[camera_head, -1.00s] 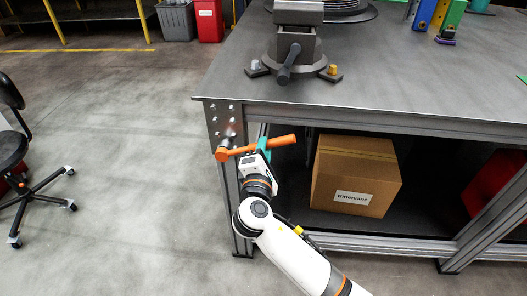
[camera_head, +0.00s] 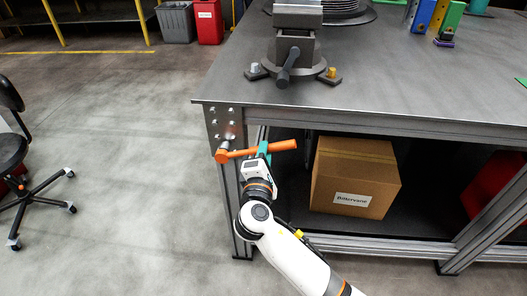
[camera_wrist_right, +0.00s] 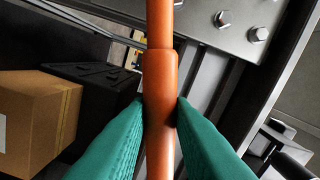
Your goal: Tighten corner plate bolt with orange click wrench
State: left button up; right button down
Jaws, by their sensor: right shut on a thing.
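The orange click wrench (camera_head: 283,146) lies almost level in front of the table's left front leg. Its head end is at the lower part of the corner plate (camera_head: 213,122), beside a shiny socket or bolt; the exact seating is too small to tell. My right gripper (camera_head: 264,149) is shut on the wrench handle. In the right wrist view, its teal fingers (camera_wrist_right: 160,108) press on both sides of the orange handle (camera_wrist_right: 160,80). That view also shows the grey corner plate (camera_wrist_right: 235,42) with hex bolts at upper right; the wrench head is out of frame. My left gripper is not in view.
A vise (camera_head: 292,55) stands on the grey tabletop (camera_head: 400,75). A cardboard box (camera_head: 355,180) sits on the lower shelf, right of my right gripper. A swivel chair (camera_head: 15,160) stands at far left. The floor between chair and table leg is clear.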

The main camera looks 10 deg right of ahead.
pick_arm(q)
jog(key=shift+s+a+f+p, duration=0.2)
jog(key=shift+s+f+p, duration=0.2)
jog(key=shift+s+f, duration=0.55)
pick_arm(e)
jog(key=shift+s+a+f+m, duration=0.2)
jog(key=shift+s+f+m, duration=0.2)
jog(key=shift+s, duration=0.45)
jog(key=shift+s+a+f+m, duration=0.15)
jog(key=shift+s+f+m, duration=0.25)
jog(key=shift+s, duration=0.45)
jog(key=shift+s+a+f+m, duration=0.2)
jog(key=shift+s+f+m, duration=0.15)
jog(key=shift+s, duration=0.5)
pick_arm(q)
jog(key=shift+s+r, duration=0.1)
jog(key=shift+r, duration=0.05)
